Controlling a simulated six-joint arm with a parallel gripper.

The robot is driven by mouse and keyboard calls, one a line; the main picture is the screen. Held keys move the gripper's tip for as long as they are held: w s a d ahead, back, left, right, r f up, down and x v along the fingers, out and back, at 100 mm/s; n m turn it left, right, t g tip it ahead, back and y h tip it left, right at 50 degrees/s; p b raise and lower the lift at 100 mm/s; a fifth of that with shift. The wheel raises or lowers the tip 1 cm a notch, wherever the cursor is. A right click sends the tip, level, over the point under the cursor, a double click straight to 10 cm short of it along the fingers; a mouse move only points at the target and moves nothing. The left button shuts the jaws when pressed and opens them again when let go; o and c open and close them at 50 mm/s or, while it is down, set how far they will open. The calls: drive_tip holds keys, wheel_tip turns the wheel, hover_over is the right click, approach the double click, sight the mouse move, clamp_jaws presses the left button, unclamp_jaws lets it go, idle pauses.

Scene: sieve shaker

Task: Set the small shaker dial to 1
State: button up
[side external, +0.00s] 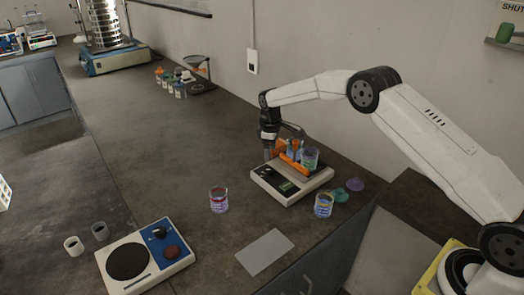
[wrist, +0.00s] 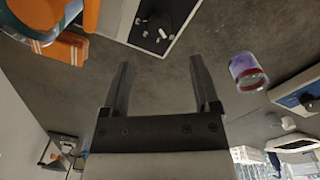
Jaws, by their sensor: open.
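A low cream and dark device (side external: 262,178) carrying an orange rack stands below my gripper in the side view; I take it to be the small shaker. In the wrist view a white-edged panel (wrist: 180,22) at the top carries a round black dial (wrist: 153,26) with a white mark. Its scale numbers are too small to read. My gripper (side external: 268,156) hangs near the device's left back end. In the wrist view my gripper (wrist: 160,62) is open with nothing between its fingers, and the dial lies beyond the fingertips, apart from them.
The orange rack (wrist: 65,47) with glassware is close beside the dial. A red-ringed beaker (side external: 218,200) stands to the left, another beaker (side external: 324,205) to the right. A blue-panelled device (side external: 172,245) with two knobs is front left. A sieve stack (side external: 108,25) stands far back.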

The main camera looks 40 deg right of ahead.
sight(270, 169)
drive_tip(key=shift+f, duration=0.15)
drive_tip(key=shift+d+f, duration=0.15)
drive_tip(key=shift+f, duration=3.6)
drive_tip(key=shift+c, duration=0.3)
clamp_jaws()
